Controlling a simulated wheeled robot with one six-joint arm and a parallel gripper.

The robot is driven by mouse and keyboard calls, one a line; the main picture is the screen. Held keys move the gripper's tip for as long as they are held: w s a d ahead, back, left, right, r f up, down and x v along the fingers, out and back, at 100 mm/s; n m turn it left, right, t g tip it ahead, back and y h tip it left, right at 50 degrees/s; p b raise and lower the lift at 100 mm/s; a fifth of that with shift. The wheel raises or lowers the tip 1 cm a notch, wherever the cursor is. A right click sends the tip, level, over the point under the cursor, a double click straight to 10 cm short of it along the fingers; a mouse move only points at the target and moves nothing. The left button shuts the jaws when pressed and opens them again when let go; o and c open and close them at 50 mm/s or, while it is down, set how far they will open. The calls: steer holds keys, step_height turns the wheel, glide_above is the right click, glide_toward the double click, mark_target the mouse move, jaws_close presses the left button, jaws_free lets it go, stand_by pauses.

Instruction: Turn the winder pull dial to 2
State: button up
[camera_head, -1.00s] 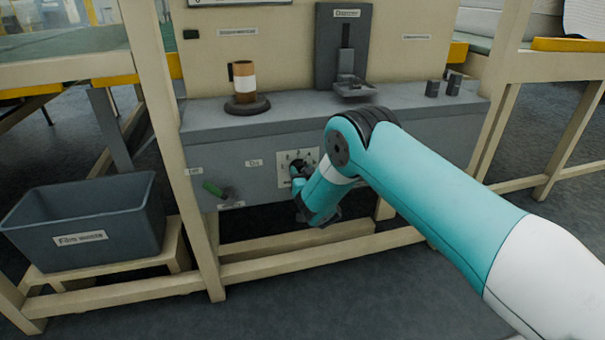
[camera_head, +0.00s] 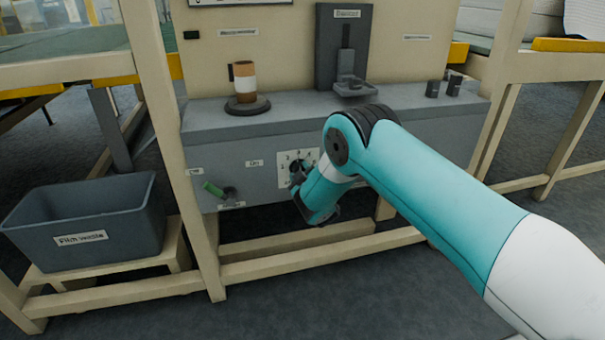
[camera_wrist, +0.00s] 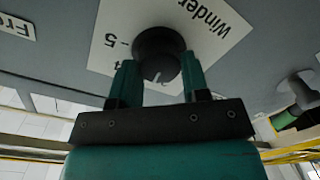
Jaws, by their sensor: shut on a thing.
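The winder pull dial (camera_wrist: 158,50) is a round black knob with a pale pointer line, on a white plate (camera_wrist: 215,35) marked "Winder" and numbers, of which a 5 is readable in the wrist view. My gripper (camera_wrist: 157,80) is shut on the dial, one teal finger on each side. In the head view the plate (camera_head: 284,160) sits on the grey front panel, and my gripper (camera_head: 297,178) reaches it from the right, hiding most of the dial. I cannot tell which number the pointer faces.
A green-handled lever (camera_head: 213,188) sits on the panel left of the dial. A film waste bin (camera_head: 85,225) stands at lower left. A wooden frame rail (camera_head: 290,265) runs below the panel.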

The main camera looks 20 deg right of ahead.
steer(key=n, duration=0.5)
steer(key=shift+a+n, duration=0.1)
steer(key=shift+n, duration=0.3)
stand_by(0.4)
steer(key=o, duration=0.9)
steer(key=shift+h, duration=0.3)
steer(key=shift+s, duration=0.1)
steer(key=s+b, duration=0.5)
steer(key=b, duration=0.1)
steer(key=s+b, duration=0.5)
steer(key=s, duration=0.1)
steer(key=s+b, duration=0.6)
steer(key=shift+s+r+b, duration=0.1)
steer(key=shift+r+b, duration=0.2)
steer(key=shift+r, duration=0.05)
